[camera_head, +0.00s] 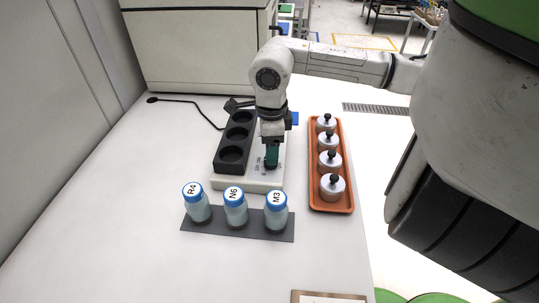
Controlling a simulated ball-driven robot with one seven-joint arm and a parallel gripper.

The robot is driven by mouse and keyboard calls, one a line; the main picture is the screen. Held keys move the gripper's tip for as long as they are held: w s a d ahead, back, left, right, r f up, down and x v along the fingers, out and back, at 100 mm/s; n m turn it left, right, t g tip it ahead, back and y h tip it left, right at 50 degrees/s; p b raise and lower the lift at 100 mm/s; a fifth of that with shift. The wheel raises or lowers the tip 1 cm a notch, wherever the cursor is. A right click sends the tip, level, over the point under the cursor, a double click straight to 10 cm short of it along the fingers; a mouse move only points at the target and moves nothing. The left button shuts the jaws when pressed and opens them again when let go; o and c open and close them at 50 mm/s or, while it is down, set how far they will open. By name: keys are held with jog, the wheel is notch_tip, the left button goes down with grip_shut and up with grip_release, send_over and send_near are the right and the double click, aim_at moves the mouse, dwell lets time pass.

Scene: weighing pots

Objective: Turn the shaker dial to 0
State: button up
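The shaker (226,182) stands on the white bench, with a pale base and a black block (237,131) holding several round wells. My gripper (271,162) points down over the right part of the base, its teal fingers at the front panel. The dial is hidden behind or between the fingers, so I cannot tell its setting. Small dark markings show on the panel around the fingertips. I cannot tell whether the fingers are open or shut on the dial.
Blue-capped bottles R4 (197,207), N6 (235,211) and M3 (276,215) stand on a dark mat (252,233) in front. An orange tray (317,197) with several black-knobbed metal pots lies to the right. A black cable (190,102) runs behind. The bench's front left is clear.

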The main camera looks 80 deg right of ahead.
jog(key=shift+d+f, duration=0.15)
jog(key=shift+f, duration=1.7)
jog(key=shift+c, duration=0.3)
jog(key=c, duration=1)
